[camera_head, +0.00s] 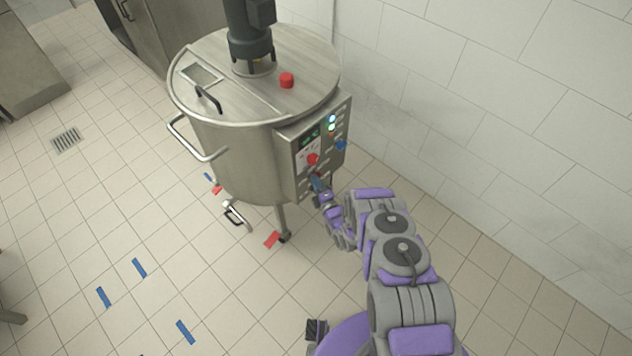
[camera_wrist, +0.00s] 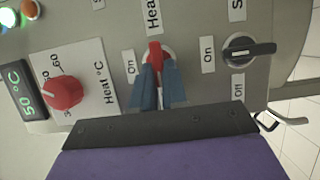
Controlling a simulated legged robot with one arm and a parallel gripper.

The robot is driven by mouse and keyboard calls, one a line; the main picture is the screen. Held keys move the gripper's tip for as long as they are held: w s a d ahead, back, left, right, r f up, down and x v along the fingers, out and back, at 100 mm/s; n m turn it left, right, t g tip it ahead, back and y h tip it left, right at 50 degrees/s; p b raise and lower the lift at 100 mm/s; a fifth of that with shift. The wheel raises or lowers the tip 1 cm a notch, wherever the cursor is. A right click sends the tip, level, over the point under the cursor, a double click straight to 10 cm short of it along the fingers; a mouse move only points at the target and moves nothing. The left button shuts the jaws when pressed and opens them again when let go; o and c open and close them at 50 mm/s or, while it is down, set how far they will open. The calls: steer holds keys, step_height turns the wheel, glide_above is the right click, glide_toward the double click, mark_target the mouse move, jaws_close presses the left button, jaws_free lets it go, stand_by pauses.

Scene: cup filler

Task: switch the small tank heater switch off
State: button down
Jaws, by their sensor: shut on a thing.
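The small tank (camera_head: 240,160) is a steel round vessel with a control panel (camera_head: 335,115) on its right side. In the wrist view, turned sideways, the red heater switch (camera_wrist: 155,52) sits below the partly cut-off "Heat" label (camera_wrist: 153,14), with an "On" label (camera_wrist: 130,66) to its left. My gripper (camera_wrist: 158,88) is shut on its red handle, a blue finger on each side. The handle lies upright in this view, not towards "On". Any "Off" label is hidden by my fingers. In the head view my gripper (camera_head: 318,184) is at the panel's lower part.
A black switch (camera_wrist: 249,50) with "On" and "Off" labels is right of my gripper. A red temperature dial (camera_wrist: 63,92) and a display reading 50 °C (camera_wrist: 23,90) are to the left. A tiled wall (camera_head: 480,100) stands right of the tank.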

steer(key=shift+s+f, duration=0.2)
steer(key=shift+f, duration=0.1)
steer(key=c, duration=1.4)
jaws_free()
steer(key=shift+o, duration=1.2)
steer(key=shift+w+r, duration=0.15)
steer(key=v, duration=1.7)
steer(key=shift+b, duration=0.35)
